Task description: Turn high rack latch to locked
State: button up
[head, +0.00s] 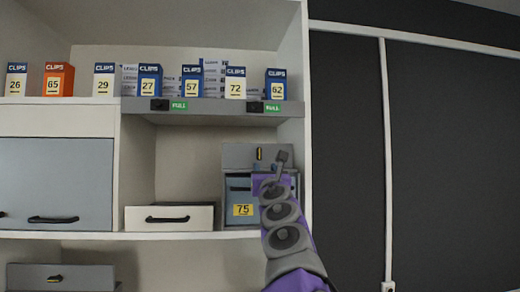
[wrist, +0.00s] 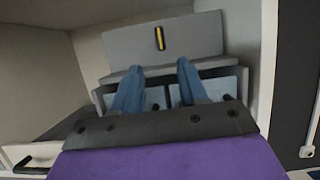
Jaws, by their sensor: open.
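The high rack latch (wrist: 159,38) is a small dark piece with a yellow stripe, standing upright on a grey panel (wrist: 190,38). In the head view the latch (head: 259,154) shows on the panel above the bin marked 75 (head: 240,190). My gripper (wrist: 157,78) is open, its two blue fingers apart and empty. In the wrist view the fingertips are below the latch and apart from it. In the head view my arm covers part of the bin, and I cannot make out the fingers.
The panel sits in a shelf bay with an upright wall (head: 292,150) close on the right. A white drawer (head: 169,218) stands to the left. Several CLIPS cartons line the shelf above. Another grey unit (head: 60,277) with a latch is at lower left.

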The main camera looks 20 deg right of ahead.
aim_at(260, 155)
jog(key=p+x, duration=0.9)
jog(key=x, duration=0.1)
jog(key=shift+s+r, duration=0.1)
jog(key=shift+r, duration=0.05)
jog(key=shift+p+x, duration=1)
jog(key=shift+p, duration=0.25)
grip_shut()
